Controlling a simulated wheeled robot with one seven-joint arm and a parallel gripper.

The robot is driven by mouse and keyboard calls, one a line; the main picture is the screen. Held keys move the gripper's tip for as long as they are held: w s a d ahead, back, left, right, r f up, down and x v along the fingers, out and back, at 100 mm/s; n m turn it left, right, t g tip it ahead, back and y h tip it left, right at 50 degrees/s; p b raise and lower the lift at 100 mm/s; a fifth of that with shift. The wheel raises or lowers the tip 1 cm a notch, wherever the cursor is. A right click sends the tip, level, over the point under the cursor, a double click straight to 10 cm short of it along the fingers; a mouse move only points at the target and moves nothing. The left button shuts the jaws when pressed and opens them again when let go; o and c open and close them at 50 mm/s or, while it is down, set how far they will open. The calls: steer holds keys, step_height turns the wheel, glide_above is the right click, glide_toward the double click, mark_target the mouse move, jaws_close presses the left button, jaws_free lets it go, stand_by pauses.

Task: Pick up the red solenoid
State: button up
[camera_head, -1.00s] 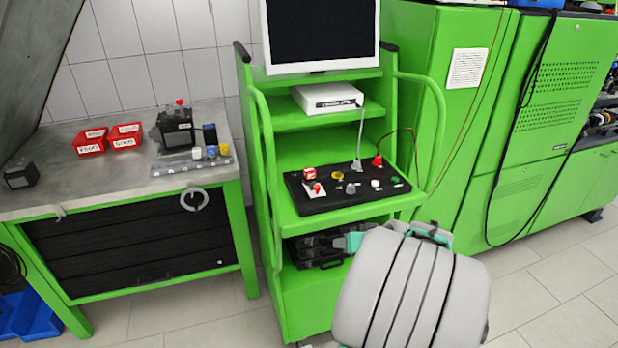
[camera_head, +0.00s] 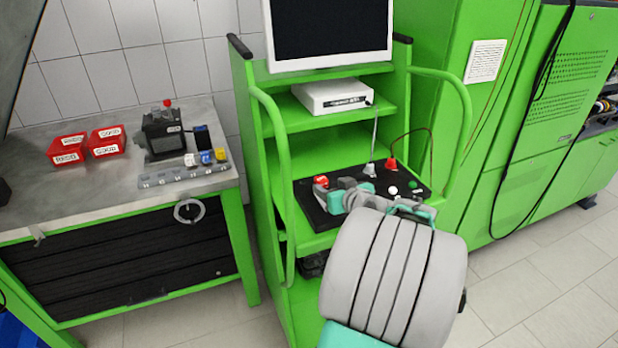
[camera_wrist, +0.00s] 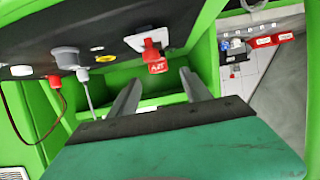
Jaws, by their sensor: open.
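The red solenoid (camera_head: 321,181) appears as a small red block near the left end of the black panel (camera_head: 424,190) on the green cart. In the wrist view the red labelled part (camera_wrist: 155,60) on a white plate (camera_wrist: 138,40) looks like it. My gripper (camera_head: 338,199) is at the panel in the head view, just right of and in front of the red block. In the wrist view the two fingers (camera_wrist: 160,86) are apart with nothing between them, pointing toward the red part. My arm hides the middle of the panel in the head view.
A red plug (camera_head: 391,164) with a cable, a grey plug (camera_head: 370,170), a white knob (camera_head: 393,190) and a green button (camera_head: 413,184) are on the panel. Cart rails (camera_head: 272,150) flank it. A workbench (camera_head: 60,205) left holds red bins (camera_head: 68,150) and coloured solenoids (camera_head: 206,157).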

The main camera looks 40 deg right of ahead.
mark_target(324, 182)
steer(key=p+x, duration=0.2)
steer(key=x, duration=0.6)
steer(key=shift+d+p, duration=0.15)
steer(key=shift+p, duration=0.15)
steer(key=shift+s, duration=0.1)
steer(key=shift+c, duration=0.4)
jaws_close()
